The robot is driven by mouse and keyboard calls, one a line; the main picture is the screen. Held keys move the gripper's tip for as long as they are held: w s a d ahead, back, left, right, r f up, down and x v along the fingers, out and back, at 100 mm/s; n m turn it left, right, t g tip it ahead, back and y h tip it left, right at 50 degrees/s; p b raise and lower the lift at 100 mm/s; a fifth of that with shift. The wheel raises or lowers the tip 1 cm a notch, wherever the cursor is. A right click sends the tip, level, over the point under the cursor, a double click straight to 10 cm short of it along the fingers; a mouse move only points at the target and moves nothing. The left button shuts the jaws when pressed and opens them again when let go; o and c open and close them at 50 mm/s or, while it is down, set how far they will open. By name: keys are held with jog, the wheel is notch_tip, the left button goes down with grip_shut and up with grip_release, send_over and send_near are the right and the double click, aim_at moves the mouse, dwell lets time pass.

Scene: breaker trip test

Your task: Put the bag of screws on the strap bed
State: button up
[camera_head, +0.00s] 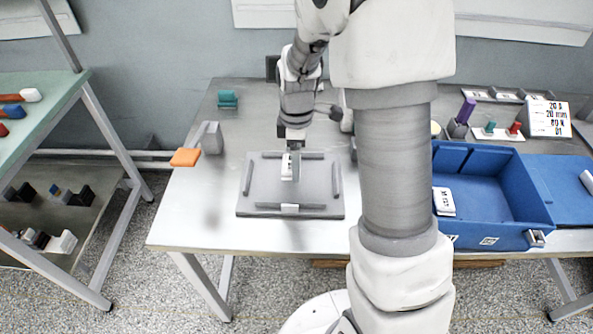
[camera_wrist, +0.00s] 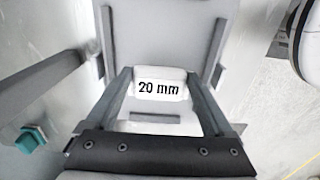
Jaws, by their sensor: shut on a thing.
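My gripper (camera_head: 291,160) points down over a grey plate with raised bars along its edges (camera_head: 265,190), which looks like the strap bed. It is shut on a small white packet labelled "20 mm" (camera_wrist: 160,88), probably the bag of screws. The packet also shows in the head view (camera_head: 287,167). In the wrist view it sits between the two fingers, with the grey plate (camera_wrist: 160,30) behind it. I cannot tell whether the packet touches the plate. Its contents do not show.
A blue crate (camera_head: 545,215) with a white labelled packet (camera_head: 444,202) stands right of my column. An orange-topped piece (camera_head: 186,157) and a teal block (camera_head: 228,98) are on the table's left. A printed card (camera_head: 550,117) stands at the back right. The table's front left is clear.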

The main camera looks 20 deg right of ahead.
jog(key=shift+f+b, duration=0.35)
jog(key=shift+f, duration=1.6)
jog(key=shift+f, duration=0.25)
jog(key=o, duration=1.2)
jog(key=shift+r, duration=0.1)
jog(key=shift+c, duration=0.2)
